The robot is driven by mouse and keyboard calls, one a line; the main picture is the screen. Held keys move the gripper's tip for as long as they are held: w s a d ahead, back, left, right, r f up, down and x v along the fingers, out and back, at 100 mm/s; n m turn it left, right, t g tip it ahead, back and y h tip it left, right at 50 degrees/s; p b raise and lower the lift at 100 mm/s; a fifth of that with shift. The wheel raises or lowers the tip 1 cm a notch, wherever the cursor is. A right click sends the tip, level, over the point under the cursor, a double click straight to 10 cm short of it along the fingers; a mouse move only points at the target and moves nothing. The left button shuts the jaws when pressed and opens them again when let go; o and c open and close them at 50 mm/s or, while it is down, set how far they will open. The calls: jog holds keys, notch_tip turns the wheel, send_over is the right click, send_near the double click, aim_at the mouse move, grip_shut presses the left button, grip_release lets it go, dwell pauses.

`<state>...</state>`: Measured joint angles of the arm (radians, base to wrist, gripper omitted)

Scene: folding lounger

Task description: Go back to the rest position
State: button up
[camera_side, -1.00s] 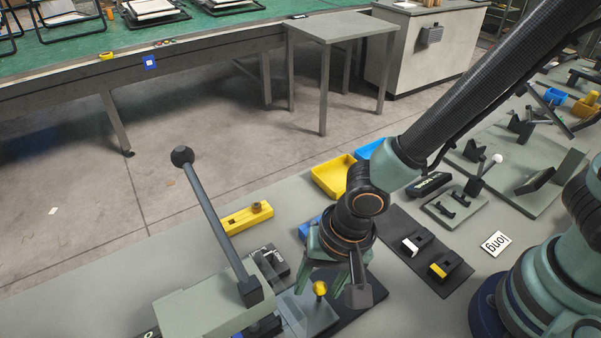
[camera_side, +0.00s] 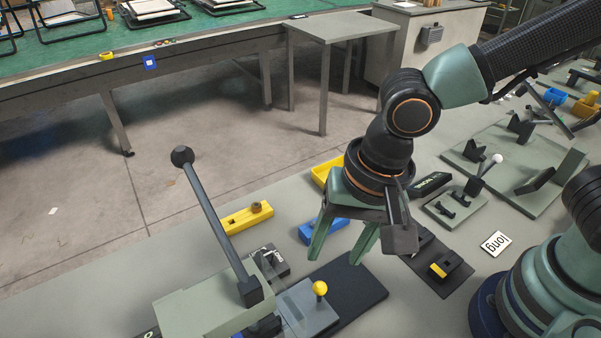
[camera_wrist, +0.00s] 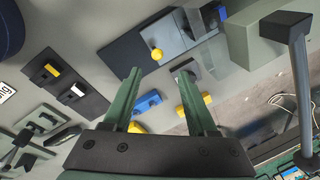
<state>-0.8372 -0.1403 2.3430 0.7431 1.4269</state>
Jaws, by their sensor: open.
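My gripper (camera_side: 334,252) hangs above the table with its two green fingers spread apart and nothing between them. The open fingers also show in the wrist view (camera_wrist: 162,98), pointing away over the bench. Below and to the left of it, a yellow ball knob (camera_side: 320,288) stands on a grey plate over a dark base (camera_side: 362,296). The knob also shows in the wrist view (camera_wrist: 157,54), apart from the fingers. No rest stand or marker can be made out.
A green-grey press with a long black lever (camera_side: 215,220) stands to the left. A blue block (camera_side: 322,231), a yellow block (camera_side: 246,218) and a yellow bin (camera_side: 326,171) lie near the gripper. A black mat with a yellow-marked clamp (camera_side: 450,266) lies to the right.

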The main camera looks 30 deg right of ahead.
jog(key=w+d+r+n+t, duration=0.1)
jog(key=w+d+r+n, duration=0.1)
jog(key=d, duration=0.6)
jog(key=w+d+r+n+t+h, duration=0.1)
jog(key=d+r, duration=0.3)
jog(key=d, duration=0.4)
jog(key=w+d+r+n+t, duration=0.2)
jog(key=w+d+r+n, duration=0.1)
jog(key=d, duration=0.5)
jog(key=shift+w+d+r+n+h, duration=0.2)
jog(key=shift+w+r+n+h, duration=0.1)
jog(key=shift+r+n, duration=0.1)
